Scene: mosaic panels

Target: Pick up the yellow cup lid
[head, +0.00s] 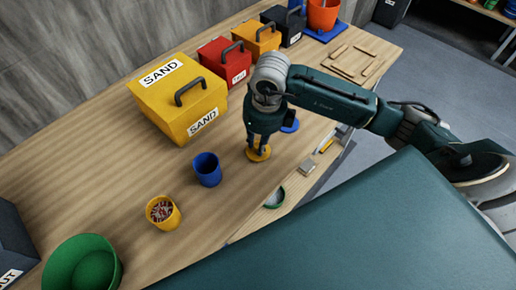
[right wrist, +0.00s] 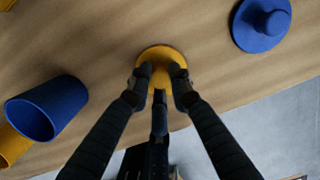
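The yellow cup lid (head: 258,154) is a round disc on the wooden table, below my right gripper (head: 257,147). In the right wrist view the lid (right wrist: 158,51) lies between the fingertips of my right gripper (right wrist: 160,76). The fingers are close together on both sides of its knob, with no clear gap, and appear shut on it. They hide part of the knob. Whether the lid is clear of the table cannot be told. A yellow cup (head: 163,213) with reddish and white bits inside stands open at the front left. My left gripper is out of view.
A blue cup (head: 207,170) stands left of my right gripper. A blue lid (right wrist: 262,22) lies close by. A yellow SAND box (head: 178,100), a red box (head: 224,62) and other handled boxes line the back. A green bowl (head: 82,265) is at front left.

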